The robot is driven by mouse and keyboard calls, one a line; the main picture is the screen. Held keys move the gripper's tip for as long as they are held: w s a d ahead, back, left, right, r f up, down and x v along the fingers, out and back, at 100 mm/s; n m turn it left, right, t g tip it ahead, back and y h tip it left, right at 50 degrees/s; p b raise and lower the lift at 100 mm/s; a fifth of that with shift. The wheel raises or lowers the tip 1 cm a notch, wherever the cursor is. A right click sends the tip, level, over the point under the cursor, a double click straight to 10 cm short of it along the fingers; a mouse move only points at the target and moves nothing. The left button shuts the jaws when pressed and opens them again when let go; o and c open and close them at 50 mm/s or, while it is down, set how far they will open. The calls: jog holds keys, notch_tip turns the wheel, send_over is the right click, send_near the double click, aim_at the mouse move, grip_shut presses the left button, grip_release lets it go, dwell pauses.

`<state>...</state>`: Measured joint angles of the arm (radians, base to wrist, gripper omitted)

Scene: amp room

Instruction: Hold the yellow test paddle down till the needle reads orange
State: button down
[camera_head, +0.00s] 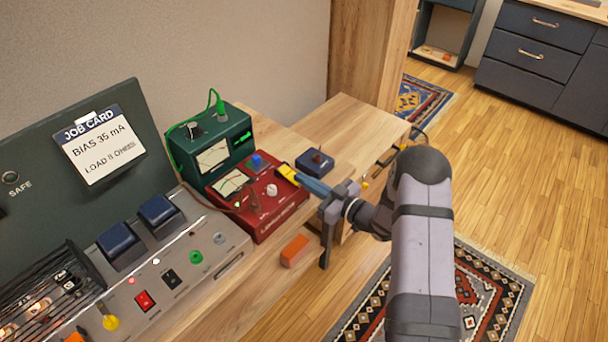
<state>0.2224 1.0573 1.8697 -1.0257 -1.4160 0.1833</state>
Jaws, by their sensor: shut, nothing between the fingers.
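The red meter box (268,219) stands on the wooden bench, with a lit meter face (230,183), a blue button and a pale knob on top. The yellow test paddle (288,173) shows at its right-hand far edge. My gripper (304,181) is shut and empty, reaching in from the right with its blue fingertips at the paddle. They appear to touch it, but I cannot tell whether the paddle is pressed down. The needle and its colour zone are too small to read.
A green meter box (238,137) with a green lead stands behind the red one. The grey amp panel (205,247) and job card (100,145) are at left. An orange block (296,250) sits in front, and a dark blue box (314,163) lies beyond.

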dwell(0.5)
notch_tip(320, 180, up, 5)
jog(key=p, duration=0.4)
jog(key=b+v, duration=0.4)
jog(key=v, duration=0.7)
jog(key=shift+f, duration=0.55)
